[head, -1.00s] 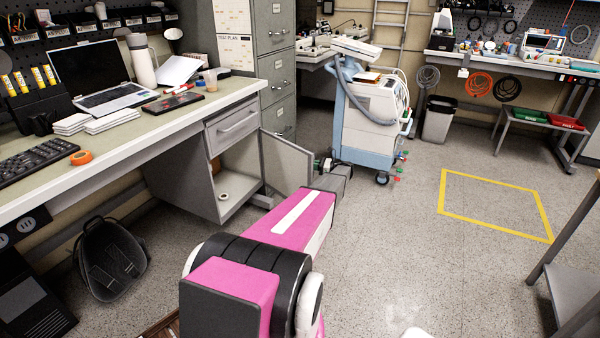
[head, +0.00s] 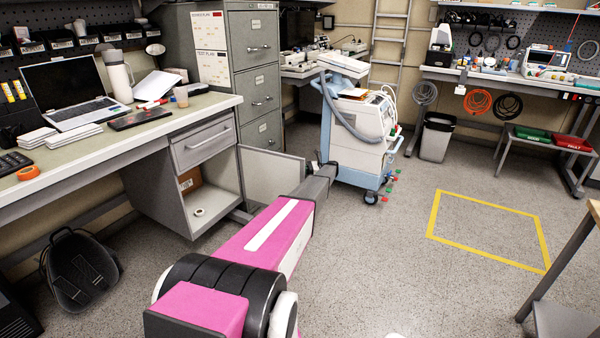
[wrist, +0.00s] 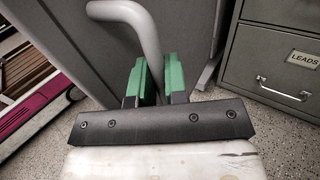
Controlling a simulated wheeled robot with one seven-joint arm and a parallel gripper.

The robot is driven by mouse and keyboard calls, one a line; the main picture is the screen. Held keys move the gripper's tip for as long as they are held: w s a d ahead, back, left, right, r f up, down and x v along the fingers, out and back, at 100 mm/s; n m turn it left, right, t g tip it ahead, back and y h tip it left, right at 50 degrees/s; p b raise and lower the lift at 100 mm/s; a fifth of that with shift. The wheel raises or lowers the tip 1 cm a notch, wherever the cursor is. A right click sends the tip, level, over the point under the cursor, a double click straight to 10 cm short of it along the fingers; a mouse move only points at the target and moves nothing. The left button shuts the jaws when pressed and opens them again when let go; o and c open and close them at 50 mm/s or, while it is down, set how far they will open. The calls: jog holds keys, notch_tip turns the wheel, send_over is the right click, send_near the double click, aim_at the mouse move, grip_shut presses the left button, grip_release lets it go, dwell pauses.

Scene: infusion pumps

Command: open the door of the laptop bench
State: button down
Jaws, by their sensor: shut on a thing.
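The laptop bench (head: 60,180) stands at the left in the head view, with the laptop (head: 66,92) on top. Its grey cabinet door (head: 270,176) below the drawer stands wide open, swung out to the right, and shows the cabinet inside (head: 212,193). In the wrist view my gripper (wrist: 155,80) has its green fingers on either side of the curved grey door handle (wrist: 140,22), shut on it. The door's grey face (wrist: 75,50) lies behind. In the head view my arm leads to the door's outer side, and the fingertips are hidden.
A grey filing cabinet (head: 257,65) stands behind the door. A blue-white medical cart (head: 362,130) is just beyond my gripper. A dark backpack (head: 80,268) lies under the bench. Open floor (head: 390,250) spreads to the right, with a yellow taped rectangle (head: 488,197).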

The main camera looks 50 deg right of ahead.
jog(key=shift+w, duration=0.1)
jog(key=c, duration=1.2)
grip_release()
jog(key=shift+a, duration=0.1)
jog(key=shift+o, duration=0.2)
jog(key=v, duration=1)
jog(key=shift+s+d, duration=0.3)
